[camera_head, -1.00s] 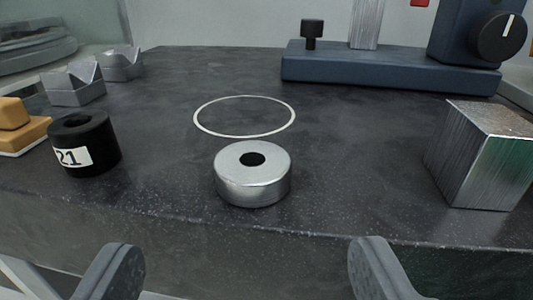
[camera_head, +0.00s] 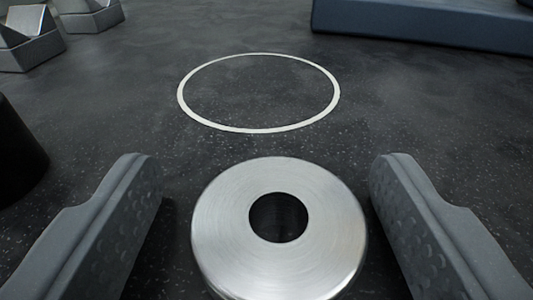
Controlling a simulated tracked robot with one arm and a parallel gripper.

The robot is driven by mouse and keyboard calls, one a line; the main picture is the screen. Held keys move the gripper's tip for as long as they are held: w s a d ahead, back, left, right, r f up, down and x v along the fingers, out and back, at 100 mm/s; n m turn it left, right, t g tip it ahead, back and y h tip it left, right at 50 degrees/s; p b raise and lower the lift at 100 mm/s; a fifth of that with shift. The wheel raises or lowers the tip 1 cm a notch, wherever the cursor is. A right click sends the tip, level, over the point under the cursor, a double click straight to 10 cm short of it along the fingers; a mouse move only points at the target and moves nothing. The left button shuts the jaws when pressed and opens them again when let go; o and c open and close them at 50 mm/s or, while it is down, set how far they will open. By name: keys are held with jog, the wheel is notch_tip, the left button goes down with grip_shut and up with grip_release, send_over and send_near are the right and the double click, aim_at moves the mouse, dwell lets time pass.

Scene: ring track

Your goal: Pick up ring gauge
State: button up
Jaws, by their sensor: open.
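The ring gauge (camera_head: 225,235), a thick silver metal ring with a dark round hole, lies flat on the dark speckled surface in the lower middle of the view. My gripper (camera_head: 268,210) is open. One finger is to the left of the ring gauge and the other to its right, with a visible gap on the left and a narrower one on the right. The lower edge of the ring gauge is near the bottom of the picture, and its side wall is mostly hidden.
A white circle (camera_head: 258,129) is marked on the dark surface (camera_head: 420,110) just beyond the ring gauge. A black cylinder (camera_head: 15,155) is cut off at the left edge. Grey V-shaped blocks (camera_head: 28,48) stand at back left. A blue base (camera_head: 430,25) is at back right.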

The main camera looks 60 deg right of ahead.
jog(key=shift+w+d, duration=0.15)
jog(key=shift+d, duration=0.15)
jog(key=c, duration=1.2)
